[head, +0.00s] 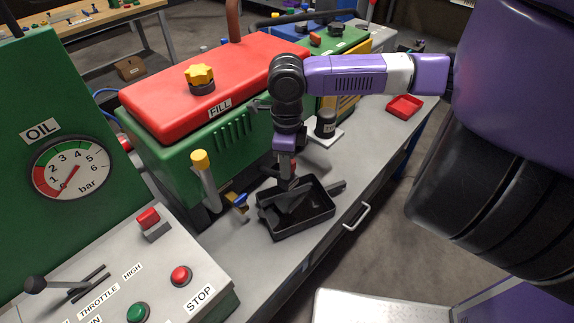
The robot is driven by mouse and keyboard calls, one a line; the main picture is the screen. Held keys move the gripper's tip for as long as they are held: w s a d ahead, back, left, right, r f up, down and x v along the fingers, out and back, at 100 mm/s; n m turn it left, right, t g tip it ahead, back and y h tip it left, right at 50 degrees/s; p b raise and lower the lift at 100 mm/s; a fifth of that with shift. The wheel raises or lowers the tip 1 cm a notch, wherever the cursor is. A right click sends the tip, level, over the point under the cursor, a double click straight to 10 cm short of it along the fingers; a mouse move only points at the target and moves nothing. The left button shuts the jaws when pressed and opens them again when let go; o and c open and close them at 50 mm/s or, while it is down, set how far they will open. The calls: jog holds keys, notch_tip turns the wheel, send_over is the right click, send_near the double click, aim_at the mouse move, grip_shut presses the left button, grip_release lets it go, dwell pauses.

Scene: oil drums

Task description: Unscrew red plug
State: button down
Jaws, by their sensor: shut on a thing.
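My gripper (287,182) points down at the near side of the green machine (225,150), over the back of a black drain tray (295,227). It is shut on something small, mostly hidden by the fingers. A small patch of red, seemingly the red plug (293,167), shows at the right edge of the fingers. I cannot see its thread or whether it still sits in the machine. The tray stands on the grey bench, with a dark flat part inside it.
A yellow-capped tube (205,178) and a small blue-and-yellow valve (238,201) stick out left of the tray. A dark jar (326,123) and a red tray (404,106) stand farther back. The control panel (150,275) is at the near left.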

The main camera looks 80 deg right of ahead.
jog(key=c, duration=0.9)
grip_release()
